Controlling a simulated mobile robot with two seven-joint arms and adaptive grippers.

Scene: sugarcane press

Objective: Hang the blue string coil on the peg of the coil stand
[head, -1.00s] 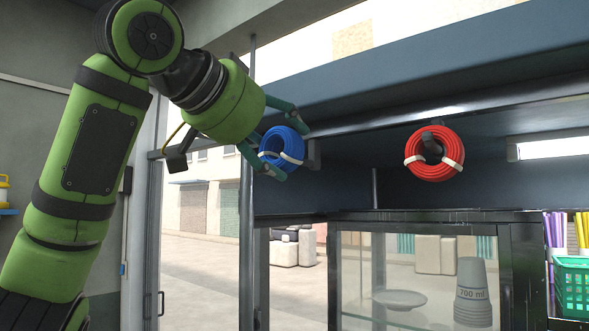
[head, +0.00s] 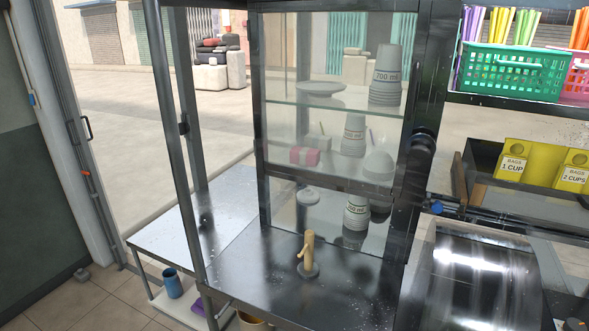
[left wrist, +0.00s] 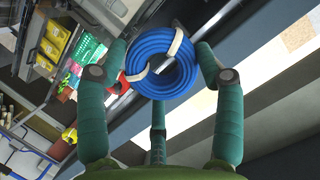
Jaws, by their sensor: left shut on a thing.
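The blue string coil (left wrist: 150,46), with white ties, is between the fingers of my left gripper (left wrist: 160,72) in the left wrist view. The gripper is shut on it. A dark piece shows in the coil's middle; I cannot tell whether the coil is clear of its overhead hook. The coil stand (head: 309,255), tan with a round grey base and a short peg slanting left, stands upright on the dark metal counter (head: 270,290) in the head view. Its peg is bare. My left gripper and the coil are outside the head view. My right gripper is in neither view.
A glass cabinet (head: 262,120) with stacked cups and a plate stands behind the coil stand. A dark post (head: 180,130) rises at the counter's left. Yellow bag boxes (head: 515,165) and a green basket (head: 512,70) are at right. The counter around the stand is mostly clear.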

